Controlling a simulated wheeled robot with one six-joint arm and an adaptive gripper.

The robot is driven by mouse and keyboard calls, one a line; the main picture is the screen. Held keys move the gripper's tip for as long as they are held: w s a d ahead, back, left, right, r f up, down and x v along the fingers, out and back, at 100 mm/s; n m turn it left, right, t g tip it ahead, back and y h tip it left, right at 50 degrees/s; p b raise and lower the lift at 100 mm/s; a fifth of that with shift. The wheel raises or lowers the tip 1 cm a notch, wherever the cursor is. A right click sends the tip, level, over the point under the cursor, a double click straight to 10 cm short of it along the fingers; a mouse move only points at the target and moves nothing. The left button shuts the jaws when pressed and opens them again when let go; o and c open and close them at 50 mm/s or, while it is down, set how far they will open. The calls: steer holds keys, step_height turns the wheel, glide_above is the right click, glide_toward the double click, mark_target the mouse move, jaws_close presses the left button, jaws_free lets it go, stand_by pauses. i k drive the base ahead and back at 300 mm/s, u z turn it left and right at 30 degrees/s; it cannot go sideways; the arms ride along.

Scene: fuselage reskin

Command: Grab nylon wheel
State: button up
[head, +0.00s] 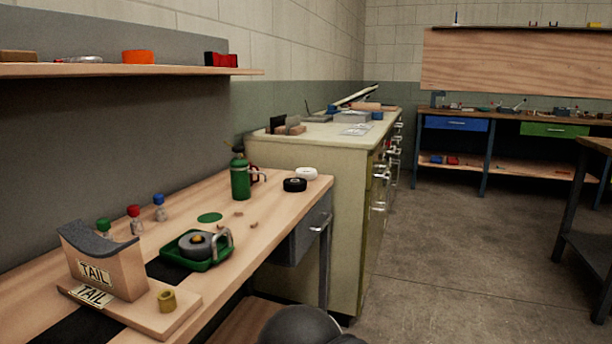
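No thing here is labelled as a nylon wheel, and I cannot tell for certain which one it is. A white round wheel or roll (307,173) lies at the far right end of the wooden bench, with a black one (295,185) just in front of it. A grey wheel-like disc with a yellow centre (196,245) sits in a green tray (214,264) nearer to me, beside a metal handle-like loop. A small olive-yellow ring or bushing (167,300) stands on the wooden TAIL stand's base. My gripper's fingers are not in view.
The wooden bench (258,218) holds a green can (240,180), small bottles with coloured caps, and the TAIL stand (115,262). A shelf (175,70) overhangs its back. A pale cabinet (345,205) stands beyond it. The concrete floor (450,265) at right is clear.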

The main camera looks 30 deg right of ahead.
mark_target(309, 174)
steer(key=k, duration=0.5)
steer(key=z, duration=1.7)
steer(key=i, duration=1.3)
steer(key=u, duration=1.05)
